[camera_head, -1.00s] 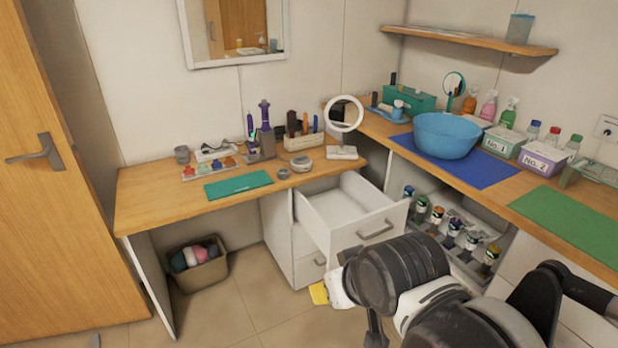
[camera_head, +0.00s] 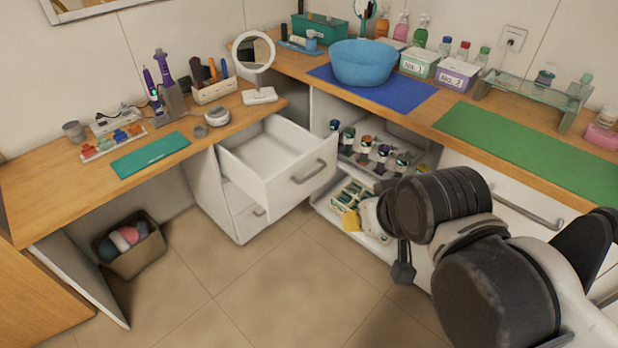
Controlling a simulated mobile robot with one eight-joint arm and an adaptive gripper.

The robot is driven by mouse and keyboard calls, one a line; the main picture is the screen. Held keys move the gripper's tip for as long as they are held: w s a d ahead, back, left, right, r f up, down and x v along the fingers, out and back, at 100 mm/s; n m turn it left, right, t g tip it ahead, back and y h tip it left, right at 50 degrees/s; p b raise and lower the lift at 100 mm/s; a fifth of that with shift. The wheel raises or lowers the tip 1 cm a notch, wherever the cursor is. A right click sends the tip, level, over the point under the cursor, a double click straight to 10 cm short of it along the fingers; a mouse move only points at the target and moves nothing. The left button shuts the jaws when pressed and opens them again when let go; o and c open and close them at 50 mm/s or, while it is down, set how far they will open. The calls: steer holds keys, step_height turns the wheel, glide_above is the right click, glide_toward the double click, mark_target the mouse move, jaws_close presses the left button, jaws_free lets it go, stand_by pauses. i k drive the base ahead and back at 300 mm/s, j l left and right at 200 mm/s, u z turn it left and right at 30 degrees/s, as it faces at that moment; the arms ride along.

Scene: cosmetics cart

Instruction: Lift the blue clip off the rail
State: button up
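The rail (camera_head: 98,153) is a pale strip lying on the left part of the wooden counter, behind a teal mat. A row of small coloured clips sits on it, red, teal, blue and orange. The blue clip (camera_head: 120,136) is between its neighbours and looks small at this distance.
An open white drawer (camera_head: 275,160) juts out between the rail's counter and my arm. A teal mat (camera_head: 151,155) lies in front of the rail. A purple styling tool (camera_head: 168,75) stands behind it. A bin (camera_head: 137,257) sits below. The floor (camera_head: 270,285) in front is clear.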

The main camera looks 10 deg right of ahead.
mark_target(118, 135)
steer(key=i+j+u, duration=0.2)
steer(key=i+j, duration=0.25)
steer(key=i+j+u, duration=0.2)
steer(key=i+j, duration=0.25)
steer(key=i+j+u, duration=0.25)
steer(key=i+j, duration=0.15)
steer(key=i+j+u, duration=0.2)
steer(key=i, duration=0.4)
steer(key=i+j+u, duration=0.2)
steer(key=i, duration=0.3)
